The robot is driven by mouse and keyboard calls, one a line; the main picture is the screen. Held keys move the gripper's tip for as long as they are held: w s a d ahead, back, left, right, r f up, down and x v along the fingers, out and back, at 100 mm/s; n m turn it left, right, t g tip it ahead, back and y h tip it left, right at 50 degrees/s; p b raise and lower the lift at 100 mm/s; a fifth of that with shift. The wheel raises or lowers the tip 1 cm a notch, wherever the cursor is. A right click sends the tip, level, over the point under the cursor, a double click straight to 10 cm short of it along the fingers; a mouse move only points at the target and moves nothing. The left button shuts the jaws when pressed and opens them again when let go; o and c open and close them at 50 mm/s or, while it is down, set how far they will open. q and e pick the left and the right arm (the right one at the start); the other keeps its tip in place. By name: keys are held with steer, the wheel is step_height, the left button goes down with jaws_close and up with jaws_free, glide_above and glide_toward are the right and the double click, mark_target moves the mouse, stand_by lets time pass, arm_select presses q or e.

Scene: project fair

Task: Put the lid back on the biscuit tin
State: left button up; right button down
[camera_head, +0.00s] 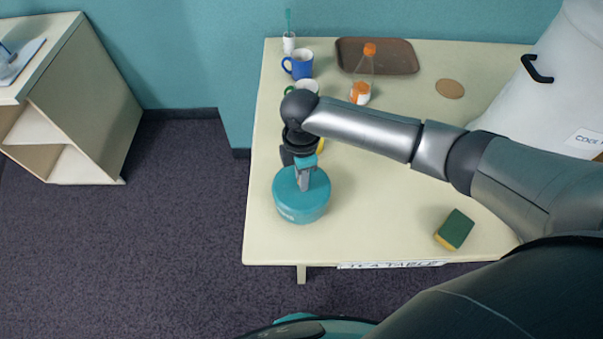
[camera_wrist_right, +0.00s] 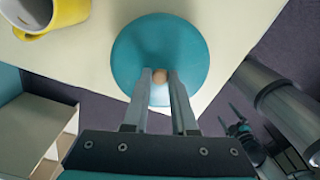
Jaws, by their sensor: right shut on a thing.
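The teal biscuit tin (camera_head: 302,211) stands near the front left corner of the table, with pale lettering on its side. The round teal lid (camera_head: 285,187) is on top of it and looks level; I cannot tell if it is fully seated. My right gripper (camera_head: 304,184) is above the lid, pointing down. In the right wrist view, its fingers (camera_wrist_right: 160,77) are shut on the lid's small wooden knob, and the lid (camera_wrist_right: 160,40) hides the tin beneath. My left gripper (camera_wrist_right: 230,117) shows small at the right of that view, its fingers apart and empty.
A yellow mug (camera_wrist_right: 52,14) is close behind the tin. A blue mug (camera_head: 301,64), an orange-capped bottle (camera_head: 362,82) and a brown tray (camera_head: 400,57) stand farther back. A sponge (camera_head: 454,230) lies front right, with clear table between it and the tin.

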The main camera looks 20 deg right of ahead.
stand_by(0.4)
steer(key=c, duration=0.6)
jaws_free()
steer(key=shift+c, duration=0.2)
steer(key=shift+o, duration=0.4)
steer(key=o, duration=0.4)
steer(key=shift+r, duration=0.15)
